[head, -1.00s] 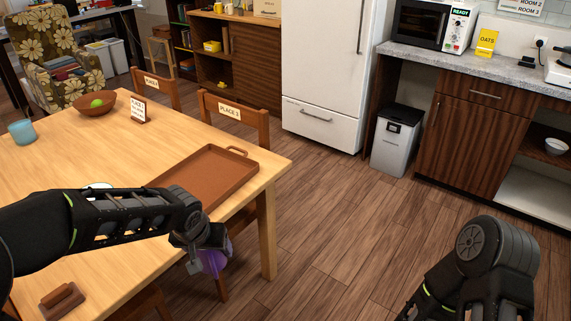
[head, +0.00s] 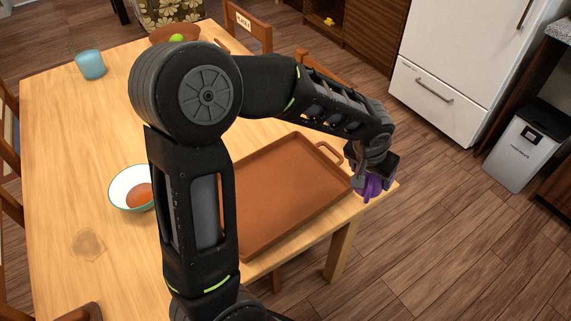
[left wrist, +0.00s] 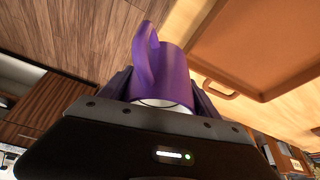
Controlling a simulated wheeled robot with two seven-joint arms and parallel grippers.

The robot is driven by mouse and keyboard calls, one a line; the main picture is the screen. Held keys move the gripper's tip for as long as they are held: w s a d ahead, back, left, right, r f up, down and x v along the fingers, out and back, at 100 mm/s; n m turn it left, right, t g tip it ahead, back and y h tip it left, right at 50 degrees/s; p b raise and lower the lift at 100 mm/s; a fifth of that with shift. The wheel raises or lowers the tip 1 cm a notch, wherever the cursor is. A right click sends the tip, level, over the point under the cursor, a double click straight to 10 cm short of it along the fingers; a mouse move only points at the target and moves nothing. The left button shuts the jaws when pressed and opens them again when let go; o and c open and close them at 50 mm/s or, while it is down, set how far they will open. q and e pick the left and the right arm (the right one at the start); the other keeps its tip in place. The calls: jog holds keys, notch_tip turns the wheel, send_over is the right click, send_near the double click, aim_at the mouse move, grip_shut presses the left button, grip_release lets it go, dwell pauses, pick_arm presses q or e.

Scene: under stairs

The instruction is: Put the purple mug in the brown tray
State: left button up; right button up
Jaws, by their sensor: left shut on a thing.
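The purple mug (head: 373,187) is held in my left gripper (head: 372,176), just off the right end of the brown tray. In the left wrist view the purple mug (left wrist: 165,75) sits between the fingers, with its handle toward the camera's top. The brown tray (head: 262,219) lies on the wooden table and is empty where I can see it; my left arm hides part of its left side. In the left wrist view the tray (left wrist: 262,45) is beside the mug at upper right. My right gripper is not in view.
A white bowl (head: 121,189) with a brown item stands left of my arm. A blue cup (head: 90,65) and a brown bowl with a green fruit (head: 176,38) stand at the back of the table (head: 60,150). Floor lies beyond the table's right edge.

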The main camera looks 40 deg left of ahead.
pick_arm(q)
jog(key=shift+w+a+r, duration=0.15)
jog(key=shift+w+a, duration=0.05)
jog(key=shift+w, duration=0.3)
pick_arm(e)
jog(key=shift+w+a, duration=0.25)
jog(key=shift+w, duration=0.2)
pick_arm(q)
jog(key=shift+s, duration=0.1)
